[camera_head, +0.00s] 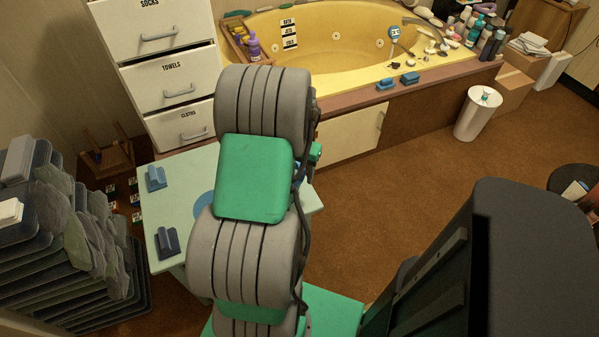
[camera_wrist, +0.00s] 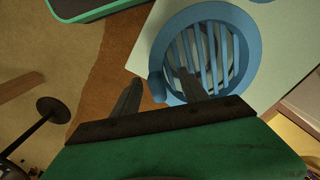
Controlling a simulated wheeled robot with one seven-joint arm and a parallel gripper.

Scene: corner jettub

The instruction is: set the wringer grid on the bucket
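In the wrist view a round blue rim (camera_wrist: 166,38) with parallel blue slats, the wringer grid (camera_wrist: 209,50), lies over the pale table. Grey shapes show between the slats. I cannot tell from here whether the rim belongs to the bucket or to the grid. A blue tab (camera_wrist: 157,85) sticks out from the rim's lower left. My gripper (camera_wrist: 157,88) has two dark fingers spread apart, the right one over the slats, the left one beside the rim; the tab shows between them. In the head view my arm hides the gripper and most of a blue round thing (camera_head: 204,204).
A dark stack (camera_head: 70,235) stands at the left, drawers (camera_head: 165,75) behind. The yellow tub (camera_head: 330,45) is at the back. Brown floor (camera_head: 410,190) is open at right.

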